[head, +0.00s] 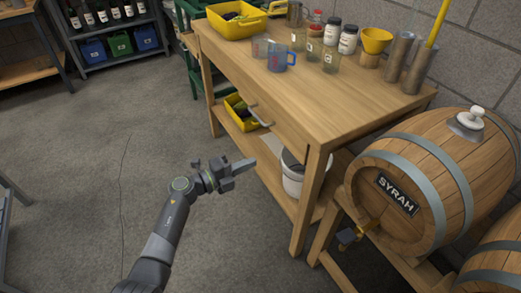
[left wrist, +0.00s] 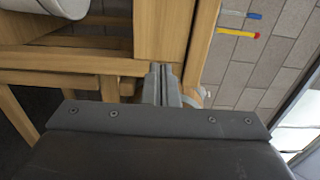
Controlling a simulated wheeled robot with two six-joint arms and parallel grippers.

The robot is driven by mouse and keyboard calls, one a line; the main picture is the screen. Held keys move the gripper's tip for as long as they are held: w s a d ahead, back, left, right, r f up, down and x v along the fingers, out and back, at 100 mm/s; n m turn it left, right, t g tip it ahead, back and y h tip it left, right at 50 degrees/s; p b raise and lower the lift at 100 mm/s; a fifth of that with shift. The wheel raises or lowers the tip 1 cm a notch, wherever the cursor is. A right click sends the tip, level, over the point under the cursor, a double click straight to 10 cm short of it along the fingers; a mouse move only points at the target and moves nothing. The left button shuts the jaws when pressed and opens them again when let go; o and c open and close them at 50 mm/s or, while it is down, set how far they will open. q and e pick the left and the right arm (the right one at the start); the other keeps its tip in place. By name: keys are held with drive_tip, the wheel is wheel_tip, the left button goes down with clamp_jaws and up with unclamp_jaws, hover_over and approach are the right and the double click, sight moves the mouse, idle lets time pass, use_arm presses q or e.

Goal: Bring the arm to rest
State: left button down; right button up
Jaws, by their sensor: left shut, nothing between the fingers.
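My left gripper (head: 243,166) is in the middle of the head view, in front of the wooden workbench (head: 330,92). Its arm comes up from the bottom left. The fingers are shut with nothing between them. They point toward the bench's lower part and look clear of it. In the left wrist view the two fingers (left wrist: 164,84) lie side by side, with bench timber behind them. My right gripper is in neither view.
The bench carries a yellow bin (head: 236,28), a blue jug (head: 281,58), jars and cylinders. A white bucket (head: 293,174) stands on its lower shelf. A barrel marked SYRAH (head: 385,215) stands at the right. The floor (head: 80,150) at the left is clear.

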use_arm(q)
drive_tip(key=s+a+f+n+t+y+p, duration=0.1)
drive_tip(key=s+a+f+n+y+p, duration=0.2)
drive_tip(key=s+a+f+n+y, duration=0.55)
drive_tip(key=s+a+f+n+t+y+p, duration=0.1)
drive_tip(key=s+a+f+n+y+p, duration=0.4)
drive_tip(key=a+f+n, duration=0.6)
drive_tip(key=s+a+f+n+g+p, duration=0.1)
drive_tip(key=s+f+n+g, duration=0.2)
drive_tip(key=s, duration=1)
drive_tip(key=s+a+f+n+g+y+p, duration=0.1)
drive_tip(key=s+f+n+g, duration=0.3)
drive_tip(key=s+f, duration=0.3)
drive_tip(key=s+a+f+n+g+y+p, duration=0.1)
drive_tip(key=s+f+n+g, duration=0.2)
drive_tip(key=s, duration=1.5)
wheel_tip(320, 180, down, 2)
drive_tip(key=shift+s+f+g, duration=0.15)
drive_tip(key=shift+s+g, duration=0.15)
drive_tip(key=shift+g, duration=0.1)
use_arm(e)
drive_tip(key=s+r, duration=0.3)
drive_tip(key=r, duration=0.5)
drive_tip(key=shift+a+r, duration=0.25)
use_arm(q)
drive_tip(key=shift+y, duration=0.25)
